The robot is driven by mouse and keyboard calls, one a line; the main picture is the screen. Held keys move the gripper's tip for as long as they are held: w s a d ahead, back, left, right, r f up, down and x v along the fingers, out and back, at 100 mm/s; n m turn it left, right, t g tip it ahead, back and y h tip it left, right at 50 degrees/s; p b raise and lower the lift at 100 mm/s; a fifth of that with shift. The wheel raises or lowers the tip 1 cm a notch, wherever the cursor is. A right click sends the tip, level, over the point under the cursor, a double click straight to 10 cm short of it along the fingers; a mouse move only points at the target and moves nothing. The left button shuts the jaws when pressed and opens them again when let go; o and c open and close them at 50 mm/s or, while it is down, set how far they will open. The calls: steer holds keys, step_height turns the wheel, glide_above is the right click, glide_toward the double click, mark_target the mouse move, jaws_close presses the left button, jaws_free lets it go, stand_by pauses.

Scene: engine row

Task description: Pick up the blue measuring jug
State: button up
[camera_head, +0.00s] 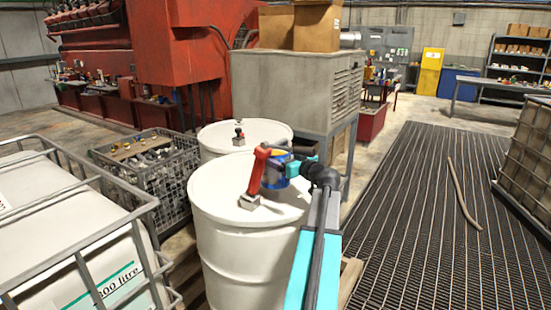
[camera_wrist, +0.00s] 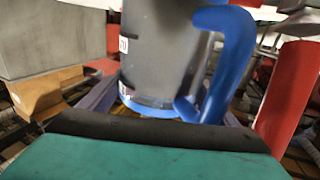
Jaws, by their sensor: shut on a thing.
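The blue measuring jug (camera_head: 274,183) shows in the head view at the top of the near white drum (camera_head: 235,210), partly hidden by my gripper (camera_head: 292,166). In the wrist view the jug (camera_wrist: 160,50) has a see-through greyish body, a big blue handle on the right and a blue base. My gripper is shut on the jug, whose lower part sits between the fingers. I cannot tell whether the jug touches the drum top.
A red-handled object with a grey block (camera_head: 258,175) stands just left of the jug. A second drum (camera_head: 265,130) behind carries a small item (camera_head: 239,135). A wire crate (camera_head: 150,160) and a caged tank (camera_head: 75,230) are left; open grating (camera_head: 420,200) is right.

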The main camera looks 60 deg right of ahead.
steer(key=b+v, duration=0.5)
steer(key=v, duration=1.1)
steer(key=shift+s+r+b, duration=0.2)
steer(key=shift+s+b, duration=0.15)
steer(key=shift+b, duration=0.05)
stand_by(0.4)
steer(key=shift+s, duration=0.15)
stand_by(1.0)
